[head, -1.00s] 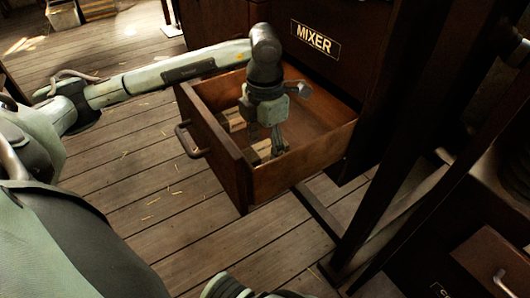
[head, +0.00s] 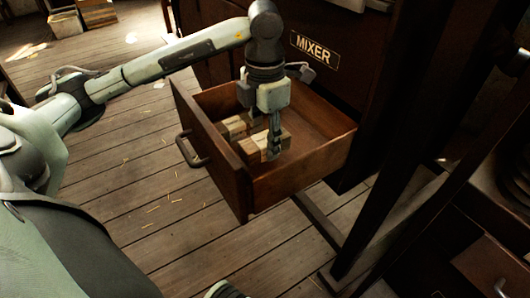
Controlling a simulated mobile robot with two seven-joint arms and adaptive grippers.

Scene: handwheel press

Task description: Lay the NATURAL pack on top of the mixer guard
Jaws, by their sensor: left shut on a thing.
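My left gripper (head: 274,152) reaches down into the open wooden drawer (head: 303,167) and is shut on a tan, block-like pack (head: 252,153). The pack appears raised off the drawer floor, still between the drawer walls. Its fingers partly cover it. No lettering on it is readable, so I cannot tell if it is NATURAL. Another tan pack (head: 236,128) lies behind it to the left. A MIXER label (head: 315,48) is on the dark front above the drawer. I cannot make out the guard itself. My right gripper is not in view.
The drawer's handle (head: 190,148) sticks out to the left. A dark post (head: 400,150) stands right of the drawer. Another drawer (head: 497,268) is at the lower right. The plank floor left of the drawer is mostly clear, with scattered straw.

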